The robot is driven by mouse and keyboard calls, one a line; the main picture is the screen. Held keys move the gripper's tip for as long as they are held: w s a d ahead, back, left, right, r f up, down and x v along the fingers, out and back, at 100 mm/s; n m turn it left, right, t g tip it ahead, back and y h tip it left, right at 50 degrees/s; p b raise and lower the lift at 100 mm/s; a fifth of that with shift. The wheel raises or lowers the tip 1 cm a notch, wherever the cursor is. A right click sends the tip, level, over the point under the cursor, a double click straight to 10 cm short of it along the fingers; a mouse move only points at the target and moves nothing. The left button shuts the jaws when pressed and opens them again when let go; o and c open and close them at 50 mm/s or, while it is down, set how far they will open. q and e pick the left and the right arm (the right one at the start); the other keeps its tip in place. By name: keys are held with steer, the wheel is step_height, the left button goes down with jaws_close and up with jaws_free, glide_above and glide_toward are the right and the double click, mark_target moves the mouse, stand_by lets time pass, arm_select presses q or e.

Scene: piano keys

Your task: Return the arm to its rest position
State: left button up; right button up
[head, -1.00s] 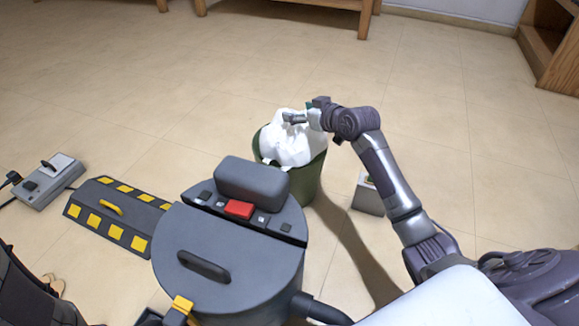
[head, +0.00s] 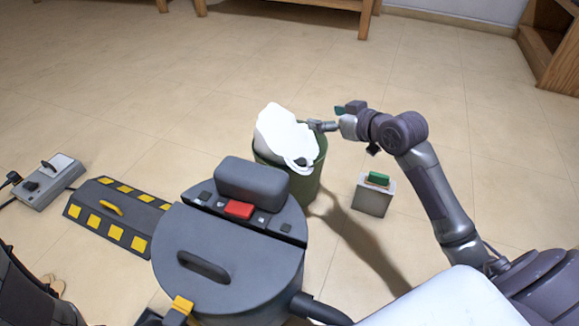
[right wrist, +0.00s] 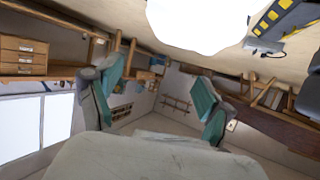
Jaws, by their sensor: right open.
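My right gripper (head: 330,118) is beside the upper right rim of a green bin (head: 303,185) in the head view. The right wrist view shows its two teal-padded fingers (right wrist: 158,100) spread wide with nothing between them. A white bag (head: 284,135) sits in the bin and rises above its rim. The bag also shows at the top of the right wrist view (right wrist: 200,18). In the head view the fingertips are close to the bag's right side; I cannot tell whether they touch it. My right arm reaches in from the lower right. My left gripper is not in view.
A grey canister machine (head: 230,260) with a red button stands in front of the bin. A small grey box with a green top (head: 374,200) stands right of the bin. A black-and-yellow ramp (head: 112,215) and a grey switch box (head: 45,180) lie left.

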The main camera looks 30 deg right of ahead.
steer(key=shift+s+r, duration=0.2)
steer(key=shift+s, duration=0.3)
